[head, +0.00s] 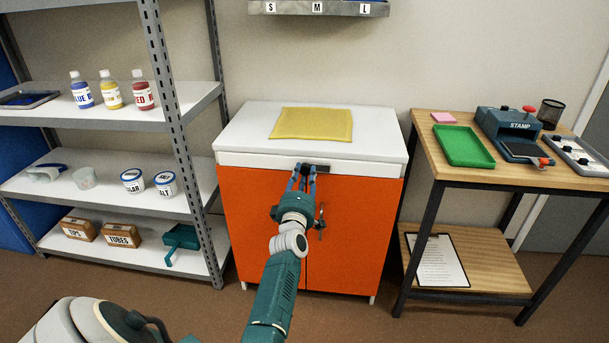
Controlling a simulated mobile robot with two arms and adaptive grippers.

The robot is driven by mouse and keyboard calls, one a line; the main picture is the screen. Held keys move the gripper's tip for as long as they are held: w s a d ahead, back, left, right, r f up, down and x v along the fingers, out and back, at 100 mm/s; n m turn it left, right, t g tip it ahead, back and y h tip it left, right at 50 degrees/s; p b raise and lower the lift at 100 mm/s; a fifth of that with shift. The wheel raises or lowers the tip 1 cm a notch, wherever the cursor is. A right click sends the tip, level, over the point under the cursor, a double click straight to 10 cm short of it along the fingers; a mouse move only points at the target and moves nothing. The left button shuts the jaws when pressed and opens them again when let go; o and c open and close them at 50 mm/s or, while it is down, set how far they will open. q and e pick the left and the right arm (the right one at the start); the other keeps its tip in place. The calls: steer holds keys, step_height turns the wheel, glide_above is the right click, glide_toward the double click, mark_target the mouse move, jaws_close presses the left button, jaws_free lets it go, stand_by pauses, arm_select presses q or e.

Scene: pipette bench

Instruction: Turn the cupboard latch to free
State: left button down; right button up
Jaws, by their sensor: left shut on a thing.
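The cupboard (360,230) has orange doors under a white top, and its doors are closed. The latch (322,168) is a dark bar at the top of the doors, near the middle seam, and looks about level. My left gripper (304,172) reaches the front of the cupboard and is shut on the latch, its fingers covering part of it. A small dark fitting (320,222) shows lower on the doors, right of my wrist and partly hidden by it. My right gripper is not in view.
A yellow mat (313,124) lies on the cupboard top. A shelf rack (182,130) with bottles, jars and boxes stands at left. A wooden table (440,168) with a green tray (463,146) and a stamp device (510,125) stands at right. Brown floor is open in front.

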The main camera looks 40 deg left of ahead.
arm_select(q)
steer(key=shift+a+r, duration=0.2)
steer(key=shift+r, duration=0.05)
steer(key=shift+s, duration=0.1)
steer(key=c, duration=1.4)
jaws_free()
steer(key=shift+o, duration=0.3)
steer(key=shift+f, duration=0.15)
steer(key=shift+d, duration=0.1)
steer(key=v, duration=1.2)
